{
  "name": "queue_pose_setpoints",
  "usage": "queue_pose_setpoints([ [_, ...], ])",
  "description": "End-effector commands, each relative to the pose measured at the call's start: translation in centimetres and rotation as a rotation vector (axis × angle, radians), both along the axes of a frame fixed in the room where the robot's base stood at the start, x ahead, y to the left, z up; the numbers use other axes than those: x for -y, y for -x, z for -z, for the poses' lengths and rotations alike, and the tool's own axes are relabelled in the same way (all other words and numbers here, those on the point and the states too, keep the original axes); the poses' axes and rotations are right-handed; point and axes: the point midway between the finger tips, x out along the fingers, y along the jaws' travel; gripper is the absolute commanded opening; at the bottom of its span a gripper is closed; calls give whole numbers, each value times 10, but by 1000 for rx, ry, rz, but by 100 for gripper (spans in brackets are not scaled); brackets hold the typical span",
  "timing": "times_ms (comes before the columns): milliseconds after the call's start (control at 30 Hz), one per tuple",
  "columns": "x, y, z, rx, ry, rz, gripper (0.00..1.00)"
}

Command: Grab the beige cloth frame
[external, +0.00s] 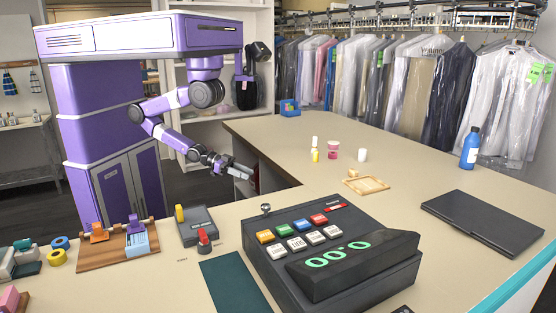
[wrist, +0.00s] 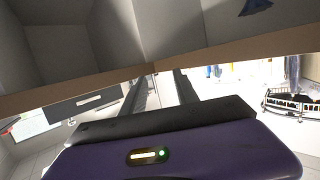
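A small, shallow beige frame with a raised rim (external: 366,184) lies flat on the counter, right of centre in the external view. It looks like the beige frame of the task, but I cannot make out cloth on it. My gripper (external: 246,170) is well to its left, beside the inner edge of the counter, and does not touch it. In the wrist view my gripper (wrist: 163,78) shows two dark fingers apart with an empty gap between them. The beige frame is not seen in the wrist view.
The beige counter (external: 290,135) bends around my arm. A cash register (external: 330,250) stands in front. Small bottles, a pink-labelled jar (external: 333,151) and a white cup (external: 362,155) stand behind the frame. A blue bottle (external: 470,148) and black laptop (external: 482,222) are to the right.

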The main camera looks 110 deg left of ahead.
Motion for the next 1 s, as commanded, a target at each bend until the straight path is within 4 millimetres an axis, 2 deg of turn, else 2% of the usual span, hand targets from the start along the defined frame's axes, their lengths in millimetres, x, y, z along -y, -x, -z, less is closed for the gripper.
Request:
queue_pose_setpoints([
  [267, 0, 0, 0, 0, 0, 0, 36],
  [333, 0, 0, 0, 0, 0, 0, 47],
  [667, -1, -3, -3, 17, -5, -5, 47],
  [767, -6, -18, -20, 107, -36, -30, 47],
  [867, -18, -43, -57, 285, -108, -83, 47],
  [1000, -42, -72, -119, 577, -251, -178, 47],
])
